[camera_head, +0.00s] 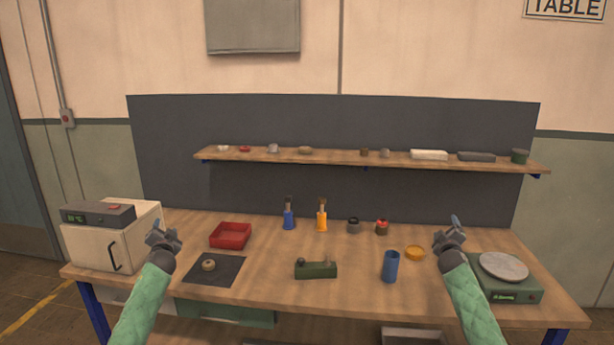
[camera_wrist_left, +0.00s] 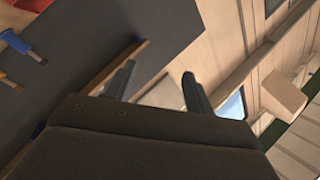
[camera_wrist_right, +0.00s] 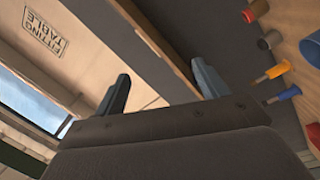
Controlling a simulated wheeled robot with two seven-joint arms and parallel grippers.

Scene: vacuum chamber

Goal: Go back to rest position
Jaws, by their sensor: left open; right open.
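My left gripper (camera_head: 163,238) is raised in front of the table at the left, near the white box. Its two fingers stand apart with nothing between them in the left wrist view (camera_wrist_left: 158,88). My right gripper (camera_head: 449,234) is raised at the right, left of the green scale. Its fingers are also apart and empty in the right wrist view (camera_wrist_right: 158,88). Both forearms, in green sleeves, come up from the bottom of the head view. Neither gripper appears to touch anything.
Blue and orange-handled tools stand behind. A shelf (camera_head: 340,157) with small items spans the back panel.

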